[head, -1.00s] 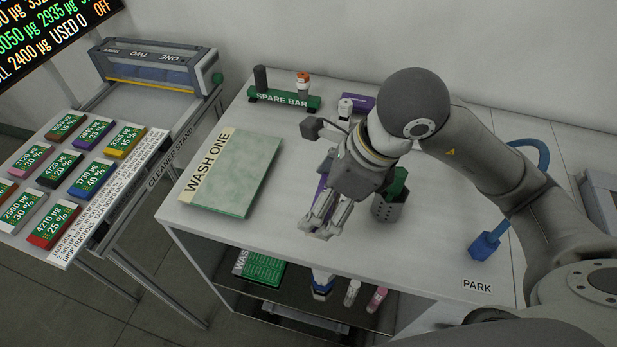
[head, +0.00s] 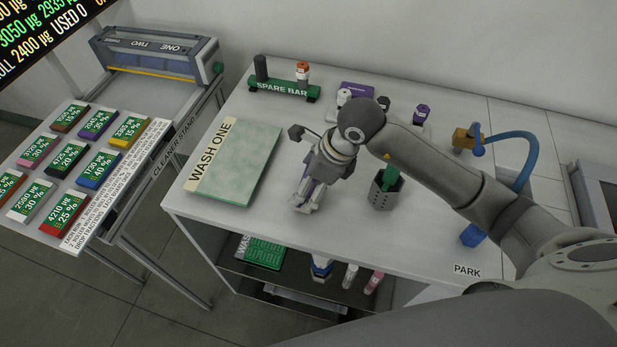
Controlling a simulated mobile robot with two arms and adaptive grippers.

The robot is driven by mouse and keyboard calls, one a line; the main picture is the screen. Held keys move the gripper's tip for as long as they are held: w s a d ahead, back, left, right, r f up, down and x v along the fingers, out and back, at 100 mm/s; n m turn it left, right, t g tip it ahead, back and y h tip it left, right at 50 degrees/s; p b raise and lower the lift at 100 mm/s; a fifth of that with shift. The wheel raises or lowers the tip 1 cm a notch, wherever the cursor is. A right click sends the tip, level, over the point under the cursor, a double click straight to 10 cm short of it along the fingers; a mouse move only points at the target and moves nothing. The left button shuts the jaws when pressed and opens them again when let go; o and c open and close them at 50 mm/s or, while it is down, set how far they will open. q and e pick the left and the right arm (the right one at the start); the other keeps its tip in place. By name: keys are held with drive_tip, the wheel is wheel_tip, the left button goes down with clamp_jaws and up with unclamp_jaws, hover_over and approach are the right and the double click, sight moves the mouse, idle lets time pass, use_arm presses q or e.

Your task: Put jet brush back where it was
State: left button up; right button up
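My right gripper (head: 302,203) is low over the white table, just right of the green WASH ONE pad (head: 243,165). Something purple (head: 311,188) shows at its fingers; I cannot tell whether it is held or lies behind them. A grey perforated cup (head: 383,195) with a green-handled item (head: 391,174) stands right of the gripper. A dark upright cylinder (head: 261,68) is on the left of the green SPARE BAR (head: 284,88), with an orange-and-white item (head: 303,70) on its right. I cannot tell which thing is the jet brush. My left gripper is out of view.
A blue hose (head: 528,150) arches over the right end near the PARK label (head: 467,270). A purple block (head: 357,90) and small bottles stand at the back. Several items sit on the shelf below. The cleaner stand (head: 150,175) with coloured cards is at the left.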

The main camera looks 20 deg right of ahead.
drive_tip(key=shift+f, duration=0.2)
drive_tip(key=o, duration=1)
drive_tip(key=shift+o, duration=0.2)
drive_tip(key=shift+r, duration=0.1)
drive_tip(key=shift+r, duration=0.15)
drive_tip(key=b+v, duration=0.2)
drive_tip(key=v, duration=1)
